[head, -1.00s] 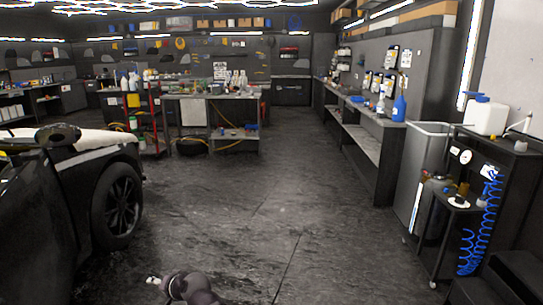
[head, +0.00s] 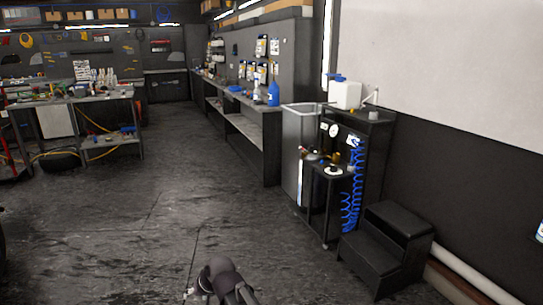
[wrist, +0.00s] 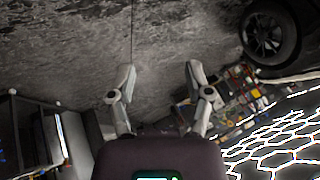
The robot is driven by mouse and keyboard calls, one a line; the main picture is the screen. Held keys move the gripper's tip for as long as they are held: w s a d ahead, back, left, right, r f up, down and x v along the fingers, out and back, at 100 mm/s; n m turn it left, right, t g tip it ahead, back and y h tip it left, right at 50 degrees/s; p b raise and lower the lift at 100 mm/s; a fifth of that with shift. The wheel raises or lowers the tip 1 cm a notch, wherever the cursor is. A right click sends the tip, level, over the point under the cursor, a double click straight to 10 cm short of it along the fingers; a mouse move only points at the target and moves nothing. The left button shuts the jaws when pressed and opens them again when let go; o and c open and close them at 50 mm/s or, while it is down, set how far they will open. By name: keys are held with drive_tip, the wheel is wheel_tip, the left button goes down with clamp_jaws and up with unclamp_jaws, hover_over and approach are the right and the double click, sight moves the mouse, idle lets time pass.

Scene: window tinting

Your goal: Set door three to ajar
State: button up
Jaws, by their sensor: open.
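No door that I can tell as door three shows in either current view. Dark cabinet fronts (head: 167,87) stand at the far back wall, too small to make out numbers. My gripper (wrist: 158,78) is open and empty in the wrist view, its two fingers apart over bare dark floor. In the head view part of my arm shows at the bottom middle. A car wheel (wrist: 270,35) shows at the upper right of the wrist view; the car's doors are not visible.
A black step stool (head: 388,245), a small cart (head: 325,190) with a blue coiled hose, and a grey bin (head: 298,150) line the right side. A workbench (head: 68,97) stands at the left back. The middle floor is clear.

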drive_tip(key=s+d+f+m+g+h, duration=0.2)
drive_tip(key=s+d+h, duration=0.1)
drive_tip(key=d, duration=1.7)
drive_tip(key=s+d+f+m+g+h, duration=0.1)
drive_tip(key=s+d+h, duration=0.15)
drive_tip(key=d, duration=1.75)
wheel_tip(320, 180, up, 23)
drive_tip(key=p, duration=2.3)
drive_tip(key=shift+a+h, duration=0.15)
drive_tip(key=shift+h, duration=0.2)
drive_tip(key=shift+w+r, duration=0.1)
drive_tip(key=shift+c, duration=0.6)
drive_tip(key=shift+a, duration=0.1)
